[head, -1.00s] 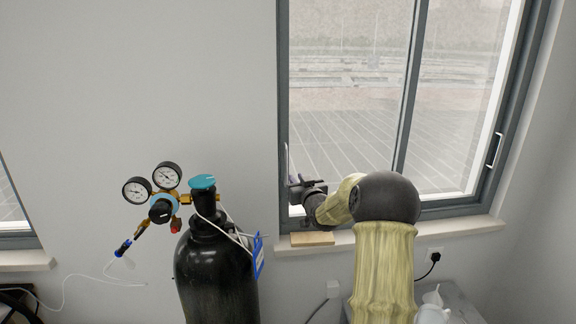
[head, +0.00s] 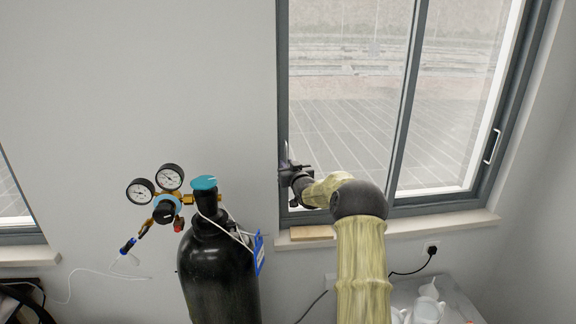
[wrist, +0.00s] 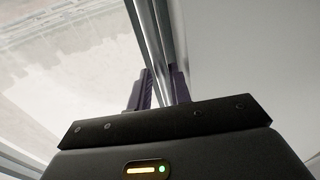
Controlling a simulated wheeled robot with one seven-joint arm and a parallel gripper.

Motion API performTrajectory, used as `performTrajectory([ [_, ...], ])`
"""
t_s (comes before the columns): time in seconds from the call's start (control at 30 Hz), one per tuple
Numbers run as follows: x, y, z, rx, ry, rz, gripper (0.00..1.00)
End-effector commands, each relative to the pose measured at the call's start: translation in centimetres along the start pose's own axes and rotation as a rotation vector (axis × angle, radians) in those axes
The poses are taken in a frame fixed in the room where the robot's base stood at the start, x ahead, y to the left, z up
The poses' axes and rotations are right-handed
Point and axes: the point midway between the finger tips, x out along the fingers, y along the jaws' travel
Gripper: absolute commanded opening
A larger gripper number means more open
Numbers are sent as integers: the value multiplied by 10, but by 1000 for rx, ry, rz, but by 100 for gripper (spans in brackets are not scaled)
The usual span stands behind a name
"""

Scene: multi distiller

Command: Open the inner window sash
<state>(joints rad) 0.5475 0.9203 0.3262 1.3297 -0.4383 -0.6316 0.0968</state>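The window has a left sash (head: 283,100) and a right sash (head: 403,120) in dark grey frames, with glass panes between. A thin upright pale handle (head: 287,150) shows at the left sash's left edge. A pale handle (head: 493,147) is on the right side of the window. My gripper (head: 286,168) is at the left handle, low on the left sash, and its fingertips are small and partly hidden there. In the wrist view my gripper's two fingers (wrist: 161,85) stand either side of a narrow grey upright part. Whether they press on it is unclear.
A black gas cylinder (head: 215,270) with gauges (head: 155,185) stands left of my arm. A wooden block (head: 312,233) lies on the windowsill (head: 445,228). White vessels (head: 428,305) stand at lower right. A cable runs along the wall below the sill.

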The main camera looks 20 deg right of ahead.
Motion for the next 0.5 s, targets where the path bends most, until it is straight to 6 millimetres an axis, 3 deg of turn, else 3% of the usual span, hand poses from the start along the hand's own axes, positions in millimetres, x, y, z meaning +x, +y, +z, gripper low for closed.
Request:
performTrajectory([
  [0.07,0,0,0,0,0,0,20],
  [0.17,0,0,0,0,0,0,0],
  [0.5,-1,3,0,0,0,1,0],
])
